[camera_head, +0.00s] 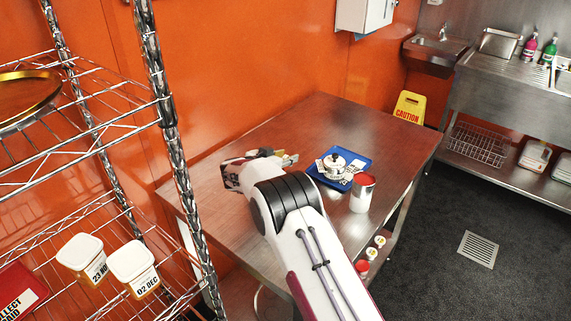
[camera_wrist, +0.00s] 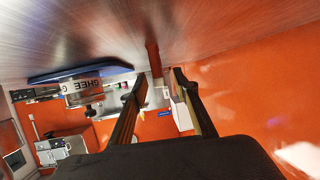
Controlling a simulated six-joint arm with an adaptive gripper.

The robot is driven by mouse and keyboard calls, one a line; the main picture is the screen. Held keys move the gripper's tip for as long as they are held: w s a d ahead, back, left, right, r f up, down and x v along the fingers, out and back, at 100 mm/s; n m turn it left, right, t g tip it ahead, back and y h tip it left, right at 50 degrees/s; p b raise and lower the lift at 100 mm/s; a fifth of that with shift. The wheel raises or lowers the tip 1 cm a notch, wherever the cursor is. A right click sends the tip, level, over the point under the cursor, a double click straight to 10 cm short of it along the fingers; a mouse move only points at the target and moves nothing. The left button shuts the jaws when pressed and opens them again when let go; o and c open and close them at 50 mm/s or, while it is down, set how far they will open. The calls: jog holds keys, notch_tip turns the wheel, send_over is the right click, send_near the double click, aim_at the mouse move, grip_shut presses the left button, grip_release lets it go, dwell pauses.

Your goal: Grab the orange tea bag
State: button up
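My gripper (camera_head: 288,159) is low over the steel table (camera_head: 232,223), left of the blue tray in the head view; my arm hides part of the area around it. In the wrist view, which is upside down, its two dark fingers (camera_wrist: 159,82) stand apart with a gap between them. A narrow orange-brown thing (camera_wrist: 153,58) shows at the table surface, in line with that gap and beyond the fingertips. It may be the orange tea bag, but I cannot tell for sure. No contact with the fingers is visible. I cannot make the tea bag out in the head view.
The blue tray (camera_head: 367,164) carries a lidded pot (camera_head: 335,161). A red-topped can (camera_head: 362,194) stands by its near edge. A wire rack (camera_head: 165,110) with tubs (camera_head: 132,262) stands at the left. The orange wall (camera_head: 230,70) is behind the table.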

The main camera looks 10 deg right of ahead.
aim_at(286, 156)
dwell(0.5)
jog(key=c, duration=0.8)
jog(key=shift+c, duration=0.2)
jog(key=shift+r, duration=5)
